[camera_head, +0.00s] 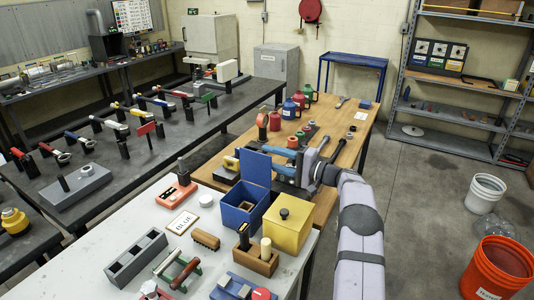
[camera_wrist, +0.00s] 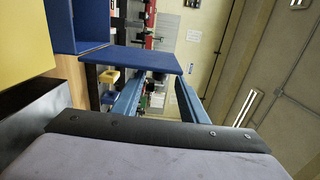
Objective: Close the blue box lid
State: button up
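The blue box (camera_head: 243,205) stands on the white-topped bench with its lid (camera_head: 256,167) raised about upright at the back. In the wrist view the lid (camera_wrist: 145,59) shows as a blue panel edge, and the box body (camera_wrist: 80,25) is at the upper left. My gripper (camera_head: 284,170) is just right of the raised lid in the head view. In the wrist view its two blue fingers (camera_wrist: 160,85) are apart with a gap between them, and the lid's edge lies across near their tips. I cannot tell whether they touch it.
A yellow box (camera_head: 288,226) with a dark knob stands close to the blue box, on its right. A wooden holder (camera_head: 255,259) is in front. Several coloured bottles (camera_head: 289,109) stand on the wooden table behind. A "BLUE" card (camera_head: 182,222) lies left.

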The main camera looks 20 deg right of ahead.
jog(key=shift+x, duration=0.9)
grip_shut()
